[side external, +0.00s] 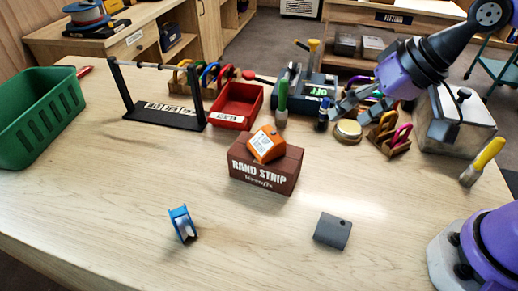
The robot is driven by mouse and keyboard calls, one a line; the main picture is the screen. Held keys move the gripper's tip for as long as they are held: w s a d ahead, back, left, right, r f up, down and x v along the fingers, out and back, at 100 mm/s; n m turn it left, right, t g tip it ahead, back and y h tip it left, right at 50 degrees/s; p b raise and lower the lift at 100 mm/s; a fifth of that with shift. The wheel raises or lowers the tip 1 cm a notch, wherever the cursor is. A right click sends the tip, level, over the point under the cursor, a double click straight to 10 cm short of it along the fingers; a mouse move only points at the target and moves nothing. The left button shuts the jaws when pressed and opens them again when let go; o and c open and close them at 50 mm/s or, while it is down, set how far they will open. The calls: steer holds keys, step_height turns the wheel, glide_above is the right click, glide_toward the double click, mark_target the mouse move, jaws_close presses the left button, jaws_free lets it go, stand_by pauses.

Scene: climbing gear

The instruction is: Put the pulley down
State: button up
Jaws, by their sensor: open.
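A small blue pulley (183,223) with a pale wheel stands on the bare wood at the front of the table, left of centre. My gripper (338,108) is at the upper right, above the back part of the table, with its fingers apart. Nothing shows between the fingers. It is well away from the pulley, to the right and farther back. Parts of the fingers overlap the gear behind them.
A brown box (262,168) with an orange block (267,144) on top stands mid-table. A dark plate (332,231) lies at the front right. A green basket (38,118), black stand (165,113) and red tray (237,105) are farther back. The front left is clear.

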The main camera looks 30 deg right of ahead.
steer(key=s+d+r+n+h, duration=0.2)
steer(key=s+d+n+h, duration=0.1)
steer(key=s+d, duration=0.3)
steer(key=shift+d+r, duration=0.15)
steer(key=shift+d, duration=0.65)
